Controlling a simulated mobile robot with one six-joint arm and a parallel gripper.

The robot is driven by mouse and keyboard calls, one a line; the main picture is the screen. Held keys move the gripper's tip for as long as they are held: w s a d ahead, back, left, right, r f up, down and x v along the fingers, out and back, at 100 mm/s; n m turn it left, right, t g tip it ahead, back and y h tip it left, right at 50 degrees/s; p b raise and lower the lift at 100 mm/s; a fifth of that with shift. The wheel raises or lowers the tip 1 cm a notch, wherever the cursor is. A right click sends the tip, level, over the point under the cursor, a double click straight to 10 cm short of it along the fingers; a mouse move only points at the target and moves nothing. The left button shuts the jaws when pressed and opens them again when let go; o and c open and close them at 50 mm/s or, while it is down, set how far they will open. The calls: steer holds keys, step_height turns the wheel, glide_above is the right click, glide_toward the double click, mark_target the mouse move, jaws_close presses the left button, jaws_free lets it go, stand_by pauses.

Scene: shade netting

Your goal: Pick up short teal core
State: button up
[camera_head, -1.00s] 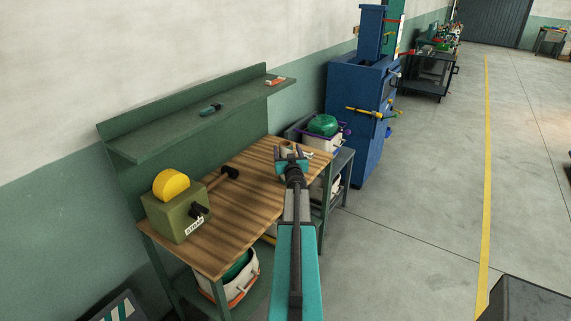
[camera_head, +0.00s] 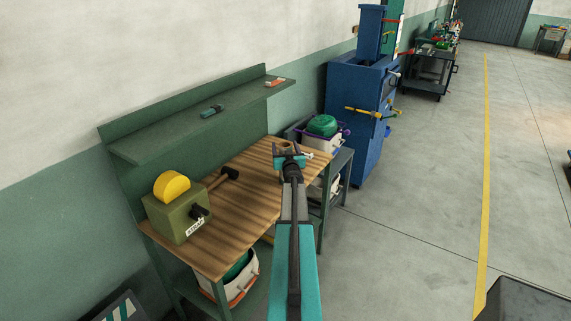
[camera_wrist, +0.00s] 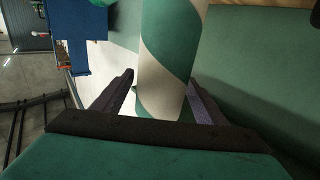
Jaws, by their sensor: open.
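A cylinder with spiral teal-green and off-white stripes, seemingly the teal core (camera_wrist: 168,55), fills the middle of the wrist view. Its near end lies between the two dark fingers of my gripper (camera_wrist: 160,80), and its far end runs out of the top of the picture. The fingers are apart, one on each side of it; I cannot tell whether either touches it. In the head view my gripper (camera_head: 290,150) is over the far right end of the wooden workbench (camera_head: 235,215). There the gripper hides most of what is at its fingers.
A green box with a yellow disc (camera_head: 178,217) and a dark hammer-like tool (camera_head: 225,177) stand on the bench. A green shelf (camera_head: 170,138) above holds a small teal tool (camera_head: 211,111).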

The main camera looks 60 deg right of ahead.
steer(key=shift+x, duration=0.85)
steer(key=c, duration=1.6)
steer(key=shift+r, duration=0.1)
steer(key=shift+r, duration=0.75)
steer(key=r+v, duration=0.1)
steer(key=v, duration=0.4)
steer(key=r+b+v, duration=0.1)
steer(key=v, duration=0.4)
steer(key=r+b+v, duration=0.1)
steer(key=v, duration=0.5)
steer(key=shift+w+a+r, duration=0.15)
steer(key=shift+w+a, duration=0.25)
